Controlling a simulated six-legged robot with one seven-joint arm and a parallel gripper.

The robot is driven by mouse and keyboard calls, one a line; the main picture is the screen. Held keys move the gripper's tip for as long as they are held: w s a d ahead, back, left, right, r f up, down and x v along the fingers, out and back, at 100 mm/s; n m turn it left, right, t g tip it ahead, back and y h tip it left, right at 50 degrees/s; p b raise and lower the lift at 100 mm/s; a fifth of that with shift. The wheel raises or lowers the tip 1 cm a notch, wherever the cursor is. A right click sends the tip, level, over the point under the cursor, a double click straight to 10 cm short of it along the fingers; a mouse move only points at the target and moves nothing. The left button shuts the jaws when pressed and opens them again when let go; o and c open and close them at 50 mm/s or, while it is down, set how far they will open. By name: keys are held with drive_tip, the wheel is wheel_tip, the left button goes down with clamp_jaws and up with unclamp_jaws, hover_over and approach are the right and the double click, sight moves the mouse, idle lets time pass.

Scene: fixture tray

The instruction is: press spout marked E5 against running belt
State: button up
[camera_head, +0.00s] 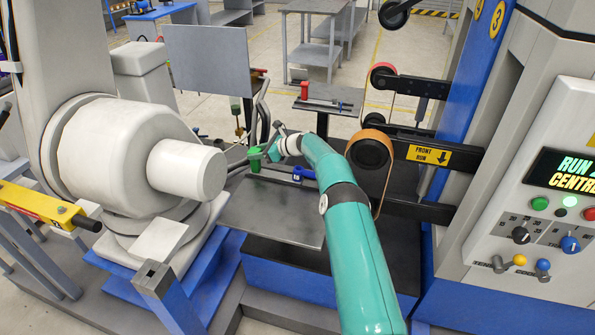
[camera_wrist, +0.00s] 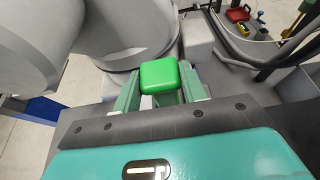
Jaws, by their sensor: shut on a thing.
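My gripper (camera_wrist: 160,95) is shut on a green piece (camera_wrist: 159,76) with a rounded square top, held between its two green fingers. No E5 mark is readable on it. In the head view, my gripper (camera_head: 276,148) is over the grey table at the end of my teal arm, and a green piece (camera_head: 255,157) shows there too. I cannot tell whether the held piece still touches a support. The brown belt (camera_head: 374,138) runs over a black wheel at the right of my arm, apart from my gripper. Its motion cannot be told from one moment.
The grey table (camera_head: 280,222) has a bare front part, and a blue piece (camera_head: 303,173) stands farther back. A large pale machine (camera_head: 130,150) is close on the left. The machine panel (camera_head: 548,200) is at right. A red piece (camera_head: 305,90) stands on a back table.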

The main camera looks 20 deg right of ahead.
drive_tip(key=shift+s+d, duration=0.55)
drive_tip(key=shift+d, duration=0.25)
drive_tip(key=shift+s+d, duration=0.5)
drive_tip(key=shift+d, duration=0.25)
drive_tip(key=shift+s+d, duration=0.15)
drive_tip(key=shift+d, duration=0.05)
drive_tip(key=shift+s+d+f, duration=0.25)
drive_tip(key=shift+s+d, duration=0.05)
drive_tip(key=shift+d, duration=0.35)
idle(0.5)
drive_tip(key=shift+w+a, duration=0.1)
drive_tip(key=shift+a, duration=0.1)
idle(1.7)
drive_tip(key=shift+w+a, duration=0.5)
drive_tip(key=shift+a, duration=0.3)
drive_tip(key=shift+w+a, duration=0.55)
drive_tip(key=shift+a, duration=0.25)
drive_tip(key=shift+w+a, duration=0.5)
drive_tip(key=shift+a, duration=0.3)
drive_tip(key=o, duration=1.4)
drive_tip(key=shift+c, duration=0.2)
drive_tip(key=shift+r, duration=0.2)
drive_tip(key=shift+d, duration=0.1)
